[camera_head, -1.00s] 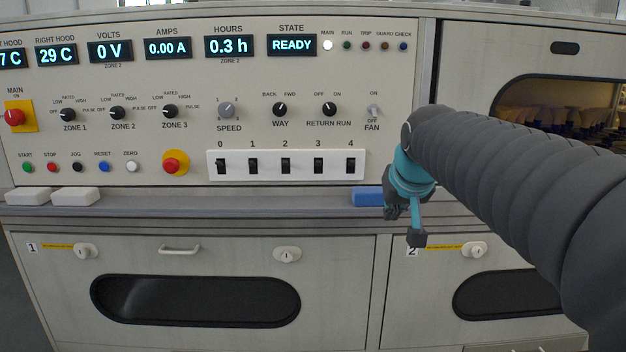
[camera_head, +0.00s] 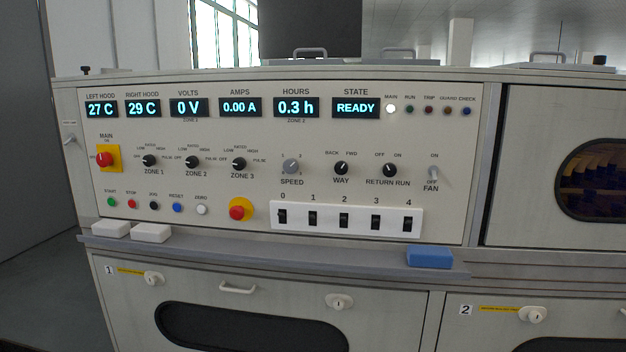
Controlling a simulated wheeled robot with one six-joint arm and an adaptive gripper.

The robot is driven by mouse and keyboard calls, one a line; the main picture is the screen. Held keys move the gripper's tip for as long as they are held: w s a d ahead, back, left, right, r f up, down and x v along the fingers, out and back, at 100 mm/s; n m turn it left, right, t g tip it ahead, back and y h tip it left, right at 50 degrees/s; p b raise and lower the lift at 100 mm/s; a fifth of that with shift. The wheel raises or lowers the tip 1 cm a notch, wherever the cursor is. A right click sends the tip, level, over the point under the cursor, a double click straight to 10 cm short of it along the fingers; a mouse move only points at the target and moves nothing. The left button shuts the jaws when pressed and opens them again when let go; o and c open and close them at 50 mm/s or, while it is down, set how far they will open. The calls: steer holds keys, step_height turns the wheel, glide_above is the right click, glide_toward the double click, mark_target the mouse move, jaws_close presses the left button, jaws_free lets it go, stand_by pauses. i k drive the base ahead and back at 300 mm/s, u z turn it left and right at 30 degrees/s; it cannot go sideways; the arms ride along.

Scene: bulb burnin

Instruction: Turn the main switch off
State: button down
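The main switch (camera_head: 103,160) is a red rotary knob on a yellow plate at the left end of the control panel (camera_head: 270,235), under the label MAIN. ON is marked above it, and an OFF mark at its left is partly hidden by the knob. Which way the knob points is too small to tell. The white MAIN lamp (camera_head: 391,108) is lit and the STATE display (camera_head: 356,108) reads READY. My gripper is out of view.
A red button on a yellow disc (camera_head: 238,211) sits lower on the panel. Two white blocks (camera_head: 111,229) and a blue block (camera_head: 430,257) lie on the ledge (camera_head: 300,258) below the panel. Zone knobs and small coloured buttons are close to the main switch.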

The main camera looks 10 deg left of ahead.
mark_target(104, 159)
steer(key=u, duration=1.55)
steer(key=i, duration=1.55)
steer(key=u, duration=0.25)
